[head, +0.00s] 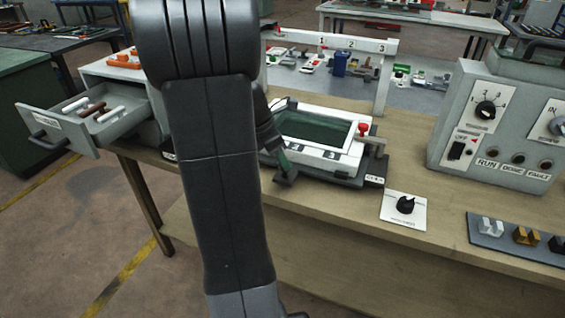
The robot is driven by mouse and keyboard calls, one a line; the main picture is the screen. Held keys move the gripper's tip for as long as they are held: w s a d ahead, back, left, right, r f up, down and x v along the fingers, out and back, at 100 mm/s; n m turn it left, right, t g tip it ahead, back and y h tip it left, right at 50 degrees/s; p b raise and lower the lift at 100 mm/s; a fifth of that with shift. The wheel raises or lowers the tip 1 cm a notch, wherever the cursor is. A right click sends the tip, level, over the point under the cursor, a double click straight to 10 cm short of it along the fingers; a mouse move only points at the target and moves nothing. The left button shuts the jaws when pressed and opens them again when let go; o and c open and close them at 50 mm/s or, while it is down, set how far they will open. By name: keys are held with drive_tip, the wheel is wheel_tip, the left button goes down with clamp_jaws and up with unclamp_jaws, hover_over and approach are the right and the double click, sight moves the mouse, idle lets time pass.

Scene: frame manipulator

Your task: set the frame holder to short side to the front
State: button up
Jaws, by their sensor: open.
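The frame holder (330,157) sits on the wooden bench, right of my arm. It has a white frame around a dark green panel (312,130), on a dark base. Its longer side appears to run along the bench front, though my arm hides its left end. A red knob (362,129) stands up at its right side. My gripper (286,172) is at the holder's front left corner, open and partly hidden behind my arm. I cannot tell whether it touches the holder.
An open drawer (60,134) with handles inside juts out at left. A rotary knob on a white plate (404,211) lies right of the holder. A control box (500,130) and a tray of clips (515,240) stand further right. A white numbered rail (345,44) spans behind.

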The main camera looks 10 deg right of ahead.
drive_tip(key=shift+x, duration=1.35)
clamp_jaws()
drive_tip(key=shift+d, duration=0.1)
